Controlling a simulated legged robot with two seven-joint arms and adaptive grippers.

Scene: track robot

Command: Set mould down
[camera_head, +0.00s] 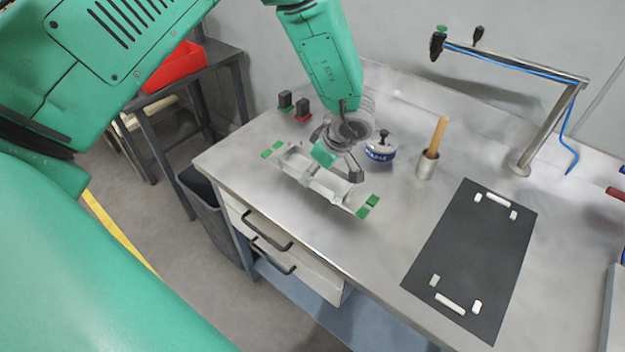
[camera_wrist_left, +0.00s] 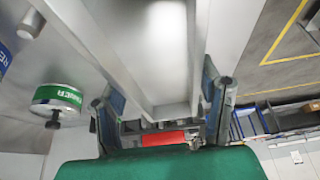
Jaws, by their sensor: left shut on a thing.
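The mould (camera_head: 318,182), a long pale metal piece with green end blocks, is at the left part of the steel workbench, near its front edge. My left gripper (camera_head: 340,160) is shut on its middle from above. In the left wrist view the fingers (camera_wrist_left: 162,110) stand either side of the mould (camera_wrist_left: 165,55), which fills the upper middle. I cannot tell whether the mould touches the bench top. A dark mat (camera_head: 470,260) with small white blocks at both ends lies bare on the right of the bench. My right gripper is not in view.
A blue-labelled tin (camera_head: 381,148) and a metal cup with a wooden handle (camera_head: 428,163) stand right of the gripper. A green-labelled tin (camera_wrist_left: 57,98) shows in the wrist view. A metal post with a blue hose (camera_head: 545,130) rises behind the mat. The bench between cup and mat is clear.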

